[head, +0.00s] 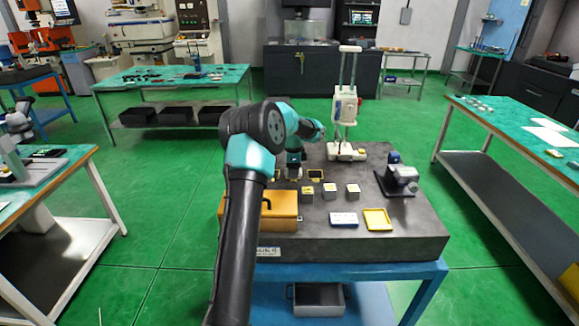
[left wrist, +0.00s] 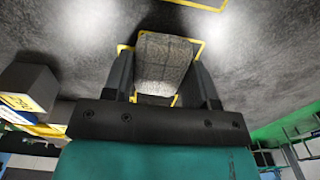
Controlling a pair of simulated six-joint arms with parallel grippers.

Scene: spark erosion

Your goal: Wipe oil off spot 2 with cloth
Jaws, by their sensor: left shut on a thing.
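My left gripper (head: 293,176) reaches down to the dark slab top, behind the row of small blocks. In the left wrist view the gripper (left wrist: 165,75) is shut on a crumpled-looking grey cloth (left wrist: 165,62). The cloth is over a yellow-outlined square (left wrist: 122,48) on the slab; most of that square's inside is hidden. Part of another yellow outline (left wrist: 205,4) shows at the top edge. In the head view a yellow-outlined spot (head: 316,174) lies just right of the gripper. I cannot read spot numbers or make out oil. My right gripper is not in view.
Several grey blocks with yellow labels (head: 330,191) stand in front of the gripper. An orange box (head: 280,210), a yellow tray (head: 377,219) and a white-blue card (head: 343,219) lie nearer. A white upright device (head: 346,110) stands behind; a small dark-based device (head: 397,178) is right.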

